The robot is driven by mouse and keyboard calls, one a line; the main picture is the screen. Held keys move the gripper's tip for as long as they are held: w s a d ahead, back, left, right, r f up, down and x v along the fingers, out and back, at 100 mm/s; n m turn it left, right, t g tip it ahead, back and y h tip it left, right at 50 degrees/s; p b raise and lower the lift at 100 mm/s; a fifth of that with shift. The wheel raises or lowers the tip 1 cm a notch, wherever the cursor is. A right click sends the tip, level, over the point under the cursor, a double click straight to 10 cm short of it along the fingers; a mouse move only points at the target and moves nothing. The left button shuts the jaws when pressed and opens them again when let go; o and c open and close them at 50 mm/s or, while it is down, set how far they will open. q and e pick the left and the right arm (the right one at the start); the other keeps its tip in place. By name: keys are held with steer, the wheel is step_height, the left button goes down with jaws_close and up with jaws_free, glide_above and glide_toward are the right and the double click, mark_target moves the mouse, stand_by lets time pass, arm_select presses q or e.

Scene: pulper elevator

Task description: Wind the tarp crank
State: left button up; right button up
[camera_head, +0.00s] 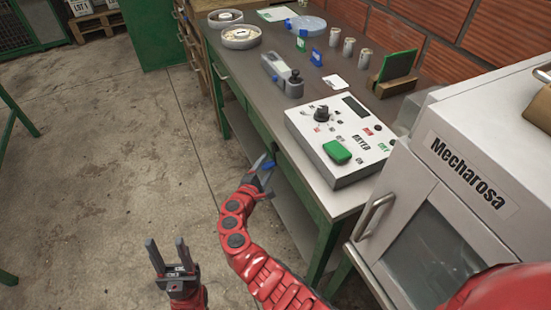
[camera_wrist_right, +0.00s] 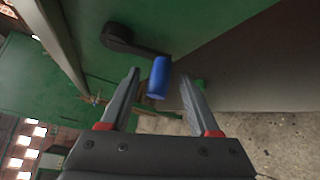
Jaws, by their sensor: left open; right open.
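A crank with a dark arm (camera_wrist_right: 122,40) and a blue cylindrical handle (camera_wrist_right: 158,80) is mounted on a green panel, seen in the right wrist view. In the head view a bit of the blue handle (camera_head: 268,165) shows at the front of the bench. My right gripper (camera_wrist_right: 159,75) is open, with the blue handle appearing between its fingertips; I cannot tell whether they touch it. In the head view my right gripper (camera_head: 261,172) is beside the bench front. My left gripper (camera_head: 168,256) is open and empty over the floor.
The bench top (camera_head: 240,75) carries a control box (camera_head: 340,135) with a green button, a grey device (camera_head: 282,75), sample dishes and several small cans. A white Mecharosa machine (camera_head: 470,170) stands at the right.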

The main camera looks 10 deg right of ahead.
steer(key=shift+w, duration=0.2)
steer(key=shift+s+r, duration=0.1)
steer(key=shift+s, duration=0.05)
steer(key=shift+c, duration=0.4)
jaws_close()
stand_by(0.8)
